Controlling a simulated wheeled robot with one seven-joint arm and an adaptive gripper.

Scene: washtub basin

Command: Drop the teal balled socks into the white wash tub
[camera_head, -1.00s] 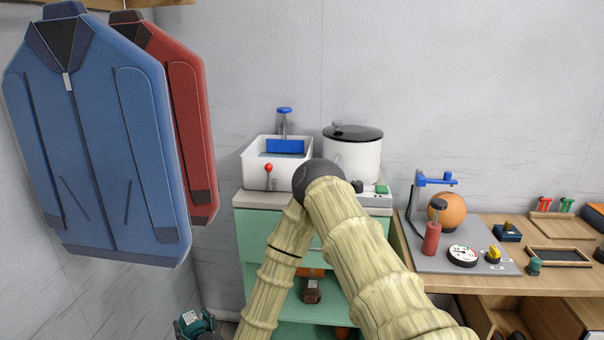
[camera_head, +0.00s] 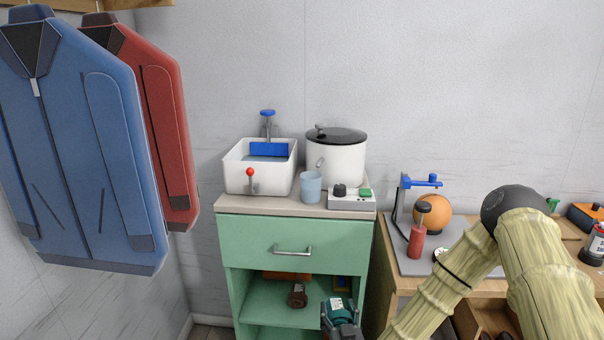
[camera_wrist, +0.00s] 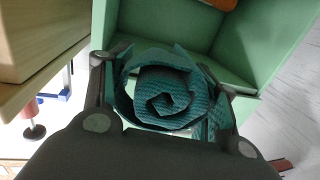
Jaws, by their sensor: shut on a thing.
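The teal balled socks (camera_wrist: 165,95), a rolled knit spiral, are held between the two fingers of my gripper (camera_wrist: 163,92) in the wrist view. My gripper (camera_head: 341,322) shows at the bottom edge of the head view, with the teal socks (camera_head: 338,304) in it, in front of the green cabinet and well below its top. The white wash tub (camera_head: 237,178) stands on the left of the cabinet top. It is a square open basin with a blue panel at its back and a red-knobbed tap on its front. Its floor is mostly hidden.
On the green cabinet (camera_head: 240,233) are a light blue cup (camera_head: 311,185), a lidded white pot (camera_head: 335,160) and a small switch box (camera_head: 348,202). Blue and red jackets hang at left. A wooden bench (camera_head: 410,283) with tools stands at right. Space above the tub is clear.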

